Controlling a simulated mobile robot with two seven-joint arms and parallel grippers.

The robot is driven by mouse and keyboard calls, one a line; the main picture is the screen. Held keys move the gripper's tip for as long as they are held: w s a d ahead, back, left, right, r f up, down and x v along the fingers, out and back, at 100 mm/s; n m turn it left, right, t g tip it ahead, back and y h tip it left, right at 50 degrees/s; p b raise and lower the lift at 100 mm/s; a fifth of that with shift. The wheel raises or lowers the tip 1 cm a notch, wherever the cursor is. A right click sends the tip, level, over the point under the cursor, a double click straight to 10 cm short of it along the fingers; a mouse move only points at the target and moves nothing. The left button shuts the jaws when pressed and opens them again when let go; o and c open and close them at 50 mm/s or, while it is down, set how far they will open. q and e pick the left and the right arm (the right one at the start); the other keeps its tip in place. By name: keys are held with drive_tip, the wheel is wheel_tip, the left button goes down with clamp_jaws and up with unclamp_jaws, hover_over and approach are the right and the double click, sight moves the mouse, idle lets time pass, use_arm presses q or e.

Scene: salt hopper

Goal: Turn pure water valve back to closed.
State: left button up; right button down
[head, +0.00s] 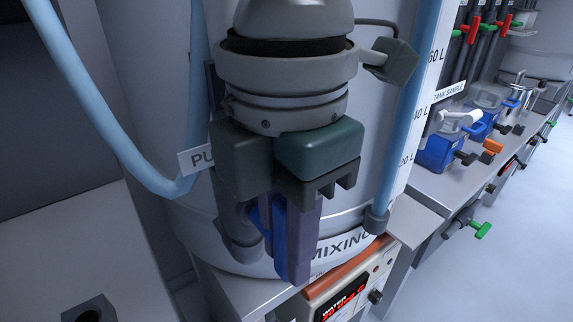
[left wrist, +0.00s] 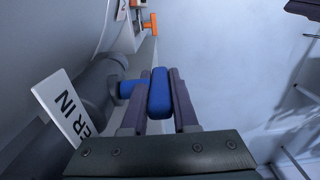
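The pure water valve has a blue handle (head: 280,238) low on the front of the mixing tank, mostly hidden by my left gripper in the head view. In the left wrist view the blue handle (left wrist: 159,92) stands between the two purple fingers and fills the gap. My left gripper (head: 291,262) looks shut on it; it also shows in the left wrist view (left wrist: 158,108). The handle's blue stem (left wrist: 129,88) runs left to the grey pipe. The white label (head: 196,158) reads "PU" in the head view, the rest hidden.
The mixing tank (head: 160,100) stands behind my gripper, with light blue pipes (head: 95,110) at its sides. A control box with a red display (head: 342,303) is below right. A bench (head: 440,178) with blue valves and colored handles runs along the right; floor beyond is clear.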

use_arm(q)
clamp_jaws()
drive_tip(key=shift+f+y+b, duration=0.15)
drive_tip(key=shift+y+b, duration=0.15)
drive_tip(key=shift+b, duration=0.2)
drive_tip(key=g+y+b, duration=0.2)
drive_tip(key=y+b, duration=0.1)
drive_tip(key=b, duration=0.4)
drive_tip(key=shift+f+g, duration=0.2)
drive_tip(key=shift+g, duration=0.2)
drive_tip(key=shift+r+y+b, duration=0.25)
drive_tip(key=shift+y+b, duration=0.25)
drive_tip(key=shift+b, duration=0.2)
drive_tip(key=shift+r, duration=0.1)
drive_tip(key=o, duration=0.6)
unclamp_jaws()
drive_tip(key=shift+c, duration=0.2)
